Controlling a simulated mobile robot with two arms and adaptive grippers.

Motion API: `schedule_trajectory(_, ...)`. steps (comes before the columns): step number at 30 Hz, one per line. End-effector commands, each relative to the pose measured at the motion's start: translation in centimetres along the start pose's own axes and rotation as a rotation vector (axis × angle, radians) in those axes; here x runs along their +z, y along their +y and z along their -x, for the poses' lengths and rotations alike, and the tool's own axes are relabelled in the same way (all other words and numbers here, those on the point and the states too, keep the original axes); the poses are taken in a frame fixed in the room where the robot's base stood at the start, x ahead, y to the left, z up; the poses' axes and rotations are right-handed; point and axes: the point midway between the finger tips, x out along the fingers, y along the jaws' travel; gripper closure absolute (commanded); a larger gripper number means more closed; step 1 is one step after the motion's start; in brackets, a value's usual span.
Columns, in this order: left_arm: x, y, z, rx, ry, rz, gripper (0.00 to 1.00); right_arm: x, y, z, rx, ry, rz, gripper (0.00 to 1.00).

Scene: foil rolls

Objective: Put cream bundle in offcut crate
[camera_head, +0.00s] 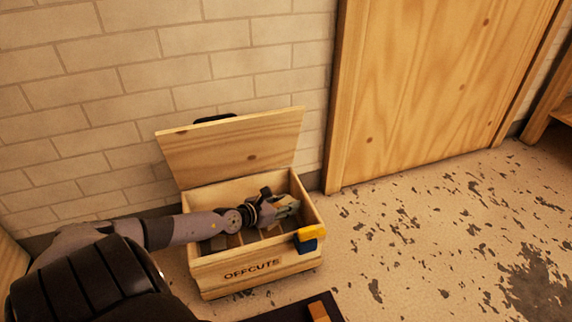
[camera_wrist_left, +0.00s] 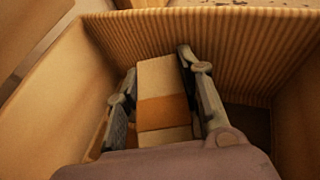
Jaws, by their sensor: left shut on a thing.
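The offcut crate (camera_head: 250,262) is a wooden box marked OFFCUTS, with its lid raised against the wall. My left arm reaches over its left side, and my left gripper (camera_head: 288,205) is at the crate's opening, toward the right end. In the left wrist view, the gripper is shut on the cream bundle (camera_wrist_left: 157,73), a cream block with an orange-brown band around its middle. A finger lies along each side of it, and the crate's ribbed inner wall (camera_wrist_left: 225,45) is beyond. Whether the bundle touches the crate floor cannot be told. My right gripper is not in view.
A blue and yellow item (camera_head: 308,238) is at the crate's front right corner. The raised lid (camera_head: 235,148) stands behind the opening. A dark surface with an orange-brown block (camera_head: 318,311) is at the bottom edge. The floor to the right is clear.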

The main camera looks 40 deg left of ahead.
Motion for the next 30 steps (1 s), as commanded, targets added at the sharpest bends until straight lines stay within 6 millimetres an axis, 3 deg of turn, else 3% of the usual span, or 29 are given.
schedule_trajectory(8, -3.5, 0.0, -1.5, 0.001, -0.001, 0.000, 0.96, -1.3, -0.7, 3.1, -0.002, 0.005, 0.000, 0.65)
schedule_trajectory(21, -3.9, 0.0, -1.6, 0.000, -0.001, 0.001, 0.96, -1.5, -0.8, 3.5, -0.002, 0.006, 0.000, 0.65)
schedule_trajectory(22, -3.9, 0.0, -1.6, 0.000, 0.000, 0.001, 0.65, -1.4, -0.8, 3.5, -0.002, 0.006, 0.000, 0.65)
schedule_trajectory(30, -3.8, 0.0, -1.5, 0.000, 0.000, 0.001, 0.47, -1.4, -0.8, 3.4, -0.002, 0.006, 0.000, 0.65)
